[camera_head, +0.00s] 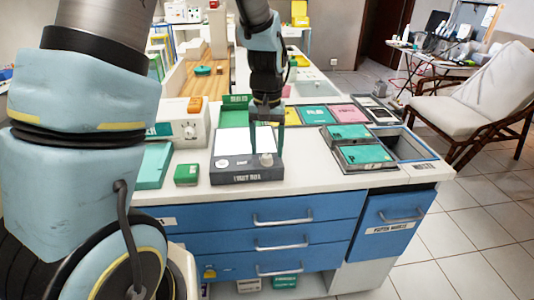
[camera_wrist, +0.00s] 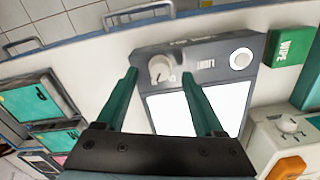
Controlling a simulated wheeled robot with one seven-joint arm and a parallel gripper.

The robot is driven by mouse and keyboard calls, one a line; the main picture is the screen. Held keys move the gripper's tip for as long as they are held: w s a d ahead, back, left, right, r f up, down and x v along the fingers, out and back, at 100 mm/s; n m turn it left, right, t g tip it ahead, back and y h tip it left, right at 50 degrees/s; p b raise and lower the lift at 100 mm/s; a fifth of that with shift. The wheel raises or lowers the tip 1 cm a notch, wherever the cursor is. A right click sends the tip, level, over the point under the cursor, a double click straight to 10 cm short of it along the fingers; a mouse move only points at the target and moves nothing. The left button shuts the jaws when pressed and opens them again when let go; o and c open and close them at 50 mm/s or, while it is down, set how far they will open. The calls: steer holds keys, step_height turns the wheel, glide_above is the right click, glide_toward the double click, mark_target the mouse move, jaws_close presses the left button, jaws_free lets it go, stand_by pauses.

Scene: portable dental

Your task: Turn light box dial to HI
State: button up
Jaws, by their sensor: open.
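The light box (camera_head: 222,178) is a dark grey unit with a glowing white panel, near the counter's front edge. Its pale round dial (camera_head: 267,159) is on the right of its control strip. In the wrist view the light box (camera_wrist: 213,50) shows upside down, with the dial (camera_wrist: 160,68), a small label and a round white-ringed button (camera_wrist: 241,59). My gripper (camera_head: 267,143) points down over the dial end of the box. In the wrist view its green fingers (camera_wrist: 159,74) are open, one either side of the dial. Contact and the dial's setting cannot be made out.
A green box (camera_head: 187,174) and a white device with an orange button (camera_head: 188,122) stand left of the light box. Teal-topped trays (camera_head: 362,155) lie to its right. Blue drawers with handles (camera_head: 283,218) are below the counter's front edge.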

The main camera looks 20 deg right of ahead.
mark_target(266, 156)
step_height(266, 156, up, 9)
steer(key=b, duration=0.1)
steer(key=shift+f, duration=0.15)
steer(key=shift+a, duration=0.1)
